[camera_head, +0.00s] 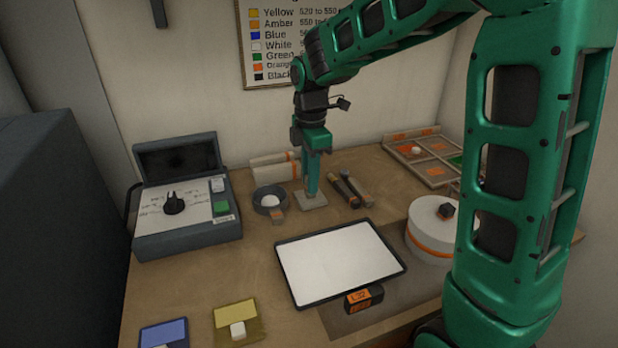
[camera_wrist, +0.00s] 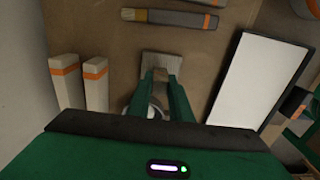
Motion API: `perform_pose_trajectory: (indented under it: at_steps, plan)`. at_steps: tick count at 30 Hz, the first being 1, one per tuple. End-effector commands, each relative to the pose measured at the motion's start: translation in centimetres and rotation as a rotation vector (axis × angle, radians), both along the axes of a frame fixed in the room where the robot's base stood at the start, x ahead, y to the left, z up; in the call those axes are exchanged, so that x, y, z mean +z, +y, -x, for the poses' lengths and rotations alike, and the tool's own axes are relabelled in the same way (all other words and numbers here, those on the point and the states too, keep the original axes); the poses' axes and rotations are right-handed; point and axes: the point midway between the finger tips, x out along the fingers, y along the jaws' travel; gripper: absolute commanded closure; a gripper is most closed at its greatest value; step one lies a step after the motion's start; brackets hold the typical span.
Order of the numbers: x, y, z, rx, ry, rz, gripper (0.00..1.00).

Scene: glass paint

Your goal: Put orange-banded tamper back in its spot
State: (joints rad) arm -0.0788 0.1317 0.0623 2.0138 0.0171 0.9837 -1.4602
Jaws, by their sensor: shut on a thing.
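My gripper (camera_head: 312,192) points down at the back middle of the table. In the wrist view its two green fingers (camera_wrist: 165,85) are shut on a small tool with a pale, flat square foot (camera_wrist: 162,63). The foot (camera_head: 313,203) shows at the fingertips, on or just above the table; I cannot tell which. The fingers hide most of the tool, and I see no orange band on it, so I cannot confirm it is the tamper. Two pale blocks with orange bands (camera_wrist: 64,80) lie left of the fingers, towards the wall (camera_head: 270,172).
A dark bowl (camera_head: 259,207) stands close left of the gripper. Two brush-like tools (camera_head: 351,188) lie close right. A white panel (camera_head: 340,262) lies in front, with a round white drum (camera_head: 432,228) to its right. A compartment tray (camera_head: 436,178) is at back right, a control box (camera_head: 185,205) left.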

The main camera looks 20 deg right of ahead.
Motion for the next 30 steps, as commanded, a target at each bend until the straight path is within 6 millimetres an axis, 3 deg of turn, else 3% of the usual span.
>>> perform_pose_trajectory:
  at_steps: [5, 6, 8, 20, 30]
  plan:
    - [-0.2, 0.0, 0.0, 0.0, 0.0, 0.0, 0.99]
    - [-0.1, 0.0, 0.0, 0.0, -0.001, 0.0, 0.72]
    - [-0.1, 0.0, 0.0, 0.0, 0.0, 0.0, 0.6]
    - [0.5, 0.0, -0.1, 0.0, -0.002, 0.0, 0.6]
    - [6.4, 0.0, -0.2, 0.0, -0.005, -0.001, 0.6]
